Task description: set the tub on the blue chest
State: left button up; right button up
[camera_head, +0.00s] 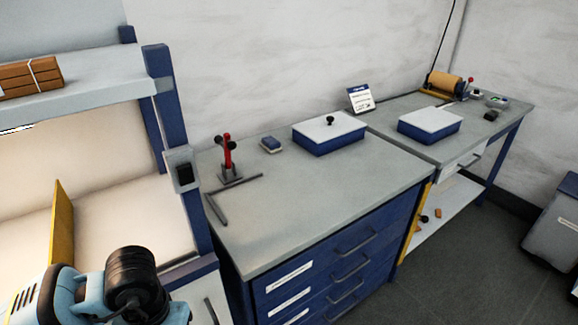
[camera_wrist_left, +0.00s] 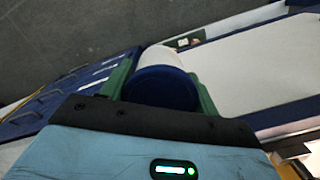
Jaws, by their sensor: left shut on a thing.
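The tub (camera_wrist_left: 160,58) is white with a dark blue round end facing the camera, in the left wrist view. My left gripper (camera_wrist_left: 163,76) has its green fingers on both sides of the tub and is shut on it. The head view shows part of my left arm at the bottom left, but not its fingers or the tub. The blue chest (camera_head: 345,262) stands in the middle of the head view, with several drawers and a grey top. Its drawer fronts also show at the left of the left wrist view (camera_wrist_left: 62,118). My right gripper is not in view.
On the chest top are a red tool on a stand (camera_head: 229,165), a dark angle piece (camera_head: 236,189), a small blue block (camera_head: 270,144) and a white-lidded blue box (camera_head: 330,133). The front middle of the top is clear. A shelved bench (camera_head: 168,110) rises at left.

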aim_at(337, 186)
jog(key=i+l+z, duration=0.15)
jog(key=l+z, duration=0.15)
jog(key=i+l+z, duration=0.15)
jog(key=l+z, duration=0.15)
jog(key=i+l+z, duration=0.2)
jog(key=i+z, duration=0.2)
jog(key=i+j, duration=0.1)
jog(key=j, duration=0.2)
jog(key=i+j+z, duration=0.15)
jog(key=j, duration=0.15)
